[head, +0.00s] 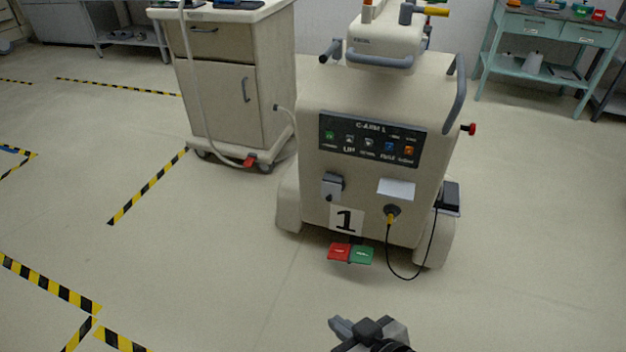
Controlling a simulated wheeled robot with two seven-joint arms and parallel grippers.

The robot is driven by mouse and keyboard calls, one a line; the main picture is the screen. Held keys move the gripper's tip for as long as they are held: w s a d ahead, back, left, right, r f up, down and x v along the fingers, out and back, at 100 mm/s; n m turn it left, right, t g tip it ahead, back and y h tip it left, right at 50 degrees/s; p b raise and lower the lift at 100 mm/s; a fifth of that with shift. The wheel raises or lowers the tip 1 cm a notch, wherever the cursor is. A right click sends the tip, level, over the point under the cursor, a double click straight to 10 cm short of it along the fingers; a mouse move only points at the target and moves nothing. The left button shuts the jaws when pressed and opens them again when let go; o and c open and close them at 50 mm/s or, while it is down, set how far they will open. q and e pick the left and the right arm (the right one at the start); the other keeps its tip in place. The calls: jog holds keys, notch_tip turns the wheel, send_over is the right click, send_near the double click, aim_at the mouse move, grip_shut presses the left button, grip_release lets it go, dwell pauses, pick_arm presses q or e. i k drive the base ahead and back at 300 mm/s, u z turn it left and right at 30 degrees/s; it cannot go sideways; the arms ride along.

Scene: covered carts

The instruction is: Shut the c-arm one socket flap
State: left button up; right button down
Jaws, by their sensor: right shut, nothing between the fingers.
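The beige C-arm unit (308,150) stands upright in the middle, with "C-ARM 1" on its dark panel (372,139) and a "1" label (346,220) low on its front. A small grey socket housing with a flap (333,186) sits left of centre on the front, above the label. The flap seems to stand out from the housing, but it is too small to tell its angle. My right gripper (343,326) is at the bottom edge, shut and empty, in front of the unit and well apart from the socket. My left gripper is not in view.
A yellow plug (390,218) with a hanging black cable (389,256) is in a round port on the unit. Red (339,252) and green (361,255) pedals lie at its foot. A cabinet cart (222,95) stands behind left. Floor in front is clear.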

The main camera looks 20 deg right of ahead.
aim_at(330, 190)
jog(key=u, duration=0.15)
jog(key=i, duration=1.2)
jog(key=z, duration=0.3)
